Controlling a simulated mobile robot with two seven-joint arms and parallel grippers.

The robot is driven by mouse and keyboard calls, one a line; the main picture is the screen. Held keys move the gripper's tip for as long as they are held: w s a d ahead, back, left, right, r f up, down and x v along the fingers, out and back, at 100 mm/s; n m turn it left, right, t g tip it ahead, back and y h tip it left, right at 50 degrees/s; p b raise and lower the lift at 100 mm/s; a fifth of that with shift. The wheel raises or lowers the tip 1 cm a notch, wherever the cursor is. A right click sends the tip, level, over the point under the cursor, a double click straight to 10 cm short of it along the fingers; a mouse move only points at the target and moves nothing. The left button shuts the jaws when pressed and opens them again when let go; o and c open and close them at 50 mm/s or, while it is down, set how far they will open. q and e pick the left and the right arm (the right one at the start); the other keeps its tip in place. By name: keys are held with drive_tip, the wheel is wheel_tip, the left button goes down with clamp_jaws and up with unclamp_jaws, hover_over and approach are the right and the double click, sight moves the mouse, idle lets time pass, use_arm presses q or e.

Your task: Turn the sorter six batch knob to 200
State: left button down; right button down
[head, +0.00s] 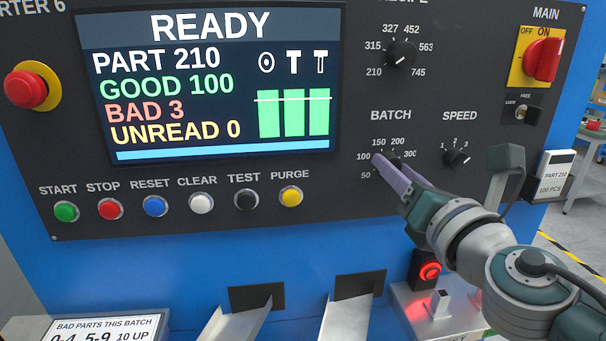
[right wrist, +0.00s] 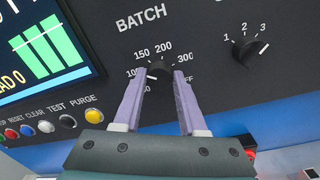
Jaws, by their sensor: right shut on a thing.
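The black batch knob (right wrist: 160,70) sits under the word BATCH on the dark panel of sorter six, with marks 50, 100, 150, 200, 300 and OFF around it. My right gripper (right wrist: 160,76) has its two purple fingers on either side of the knob and is shut on it. The knob's white pointer shows in the right wrist view and points left, toward the 100 mark. In the head view, my right gripper (head: 386,163) covers most of the knob. My left gripper is not in view.
The speed knob (head: 457,158) is close to the right, and the recipe knob (head: 402,54) is above. The screen (head: 225,143) reads READY, PART 210. Push buttons run along the panel's lower left, and a red main switch (head: 543,59) is at upper right. Metal chutes (head: 345,318) stand below.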

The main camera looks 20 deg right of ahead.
drive_tip(key=shift+f+m+h+b, duration=0.1)
drive_tip(key=shift+m+h+b, duration=0.4)
drive_tip(key=shift+m+b, duration=5)
drive_tip(key=m+p, duration=0.5)
drive_tip(key=shift+m, duration=0.4)
drive_tip(key=shift+c, duration=2.3)
unclamp_jaws()
